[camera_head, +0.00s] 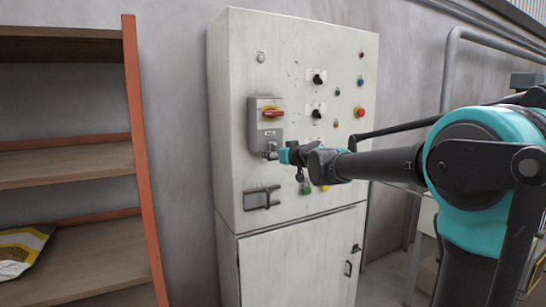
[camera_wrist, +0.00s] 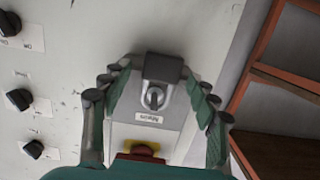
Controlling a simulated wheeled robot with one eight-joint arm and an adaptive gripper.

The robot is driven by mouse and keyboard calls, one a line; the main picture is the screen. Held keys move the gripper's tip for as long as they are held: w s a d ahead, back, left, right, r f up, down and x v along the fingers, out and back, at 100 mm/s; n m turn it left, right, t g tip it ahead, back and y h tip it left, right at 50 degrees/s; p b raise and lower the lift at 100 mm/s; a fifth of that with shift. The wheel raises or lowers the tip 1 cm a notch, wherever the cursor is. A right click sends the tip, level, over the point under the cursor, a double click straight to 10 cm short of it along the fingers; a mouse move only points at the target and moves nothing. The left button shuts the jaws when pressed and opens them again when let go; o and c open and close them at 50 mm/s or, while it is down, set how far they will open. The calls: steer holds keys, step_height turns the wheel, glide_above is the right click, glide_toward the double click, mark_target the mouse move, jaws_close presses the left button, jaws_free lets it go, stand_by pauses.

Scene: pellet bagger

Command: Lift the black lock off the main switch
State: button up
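The main switch is a grey box (camera_head: 255,128) on the cabinet front, with a red handle on yellow (camera_head: 273,113). In the wrist view, which is turned roughly upside down, the red handle (camera_wrist: 140,153) is at the bottom, partly hidden by my gripper. The black lock (camera_wrist: 163,67) hangs by its shackle from the box, beyond the "Main" label. My gripper (camera_wrist: 157,112) is open, its fingers on both sides of the lock with visible gaps. In the head view my gripper (camera_head: 271,154) is at the box's lower end and the lock cannot be made out.
The cabinet (camera_head: 232,180) carries several black knobs and coloured buttons right of the switch, and a dark recessed handle (camera_head: 261,198) below it. An orange-framed shelf (camera_head: 140,150) stands to the left, holding a bag (camera_head: 20,250). Pipes run along the wall at right.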

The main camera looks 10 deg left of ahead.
steer(key=c, duration=1.2)
